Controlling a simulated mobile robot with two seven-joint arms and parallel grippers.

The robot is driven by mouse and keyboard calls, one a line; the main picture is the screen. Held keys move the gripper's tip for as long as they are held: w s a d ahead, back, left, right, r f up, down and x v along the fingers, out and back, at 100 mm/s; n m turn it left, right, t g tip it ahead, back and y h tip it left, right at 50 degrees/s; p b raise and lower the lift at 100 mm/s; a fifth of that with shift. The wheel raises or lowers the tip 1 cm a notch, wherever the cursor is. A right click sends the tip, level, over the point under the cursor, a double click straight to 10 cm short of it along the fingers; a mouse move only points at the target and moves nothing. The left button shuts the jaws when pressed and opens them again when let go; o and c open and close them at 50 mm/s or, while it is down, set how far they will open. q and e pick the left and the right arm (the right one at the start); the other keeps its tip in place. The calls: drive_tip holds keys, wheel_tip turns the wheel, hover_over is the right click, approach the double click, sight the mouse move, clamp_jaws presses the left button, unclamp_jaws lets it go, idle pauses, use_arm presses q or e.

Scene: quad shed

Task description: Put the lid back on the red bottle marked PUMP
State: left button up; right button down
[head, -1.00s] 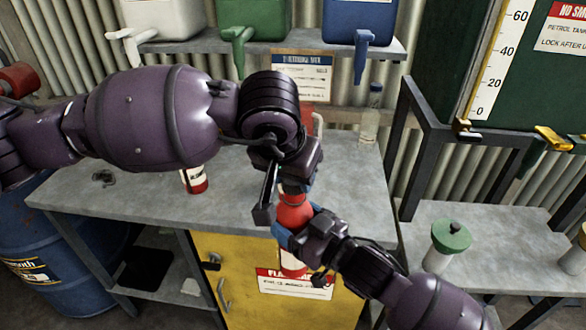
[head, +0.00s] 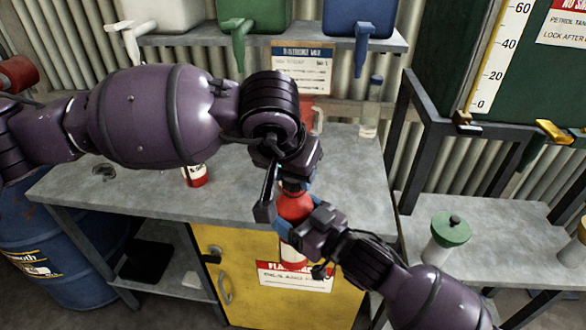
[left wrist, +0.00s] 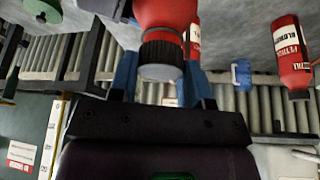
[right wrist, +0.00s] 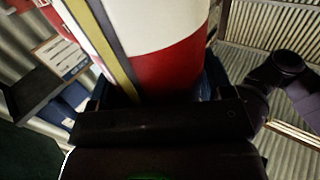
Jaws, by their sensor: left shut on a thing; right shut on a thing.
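The red bottle (head: 293,206) is in front of the bench's front edge, over the yellow cabinet, and looks near upright. My right gripper (head: 298,222) is shut around its body; the right wrist view shows its red and white side (right wrist: 165,60) close up. My left gripper (head: 292,186) is above it, shut on the dark ribbed lid (left wrist: 162,52), which sits between its blue fingers. In the left wrist view the lid is in line with the bottle's red top (left wrist: 165,14) and appears to meet it; I cannot tell whether it is seated. The PUMP marking is not readable.
A second red bottle, labelled BLOWER (left wrist: 292,55), stands on the grey bench (head: 120,200); it also shows in the head view (head: 195,176). A clear bottle (head: 370,118) stands at the back. A green-lidded jar (head: 446,235) is on the right bench.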

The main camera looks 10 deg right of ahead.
use_arm(q)
drive_tip(key=shift+f, duration=0.3)
drive_tip(key=m+g+h, duration=0.1)
drive_tip(key=m, duration=0.3)
drive_tip(key=shift+w+a, duration=0.1)
drive_tip(key=shift+m+g+h, duration=0.4)
drive_tip(key=shift+m+g, duration=0.1)
drive_tip(key=shift+m, duration=0.9)
drive_tip(key=o, duration=0.9)
drive_tip(key=shift+o, duration=0.2)
drive_tip(key=shift+r, duration=2.25)
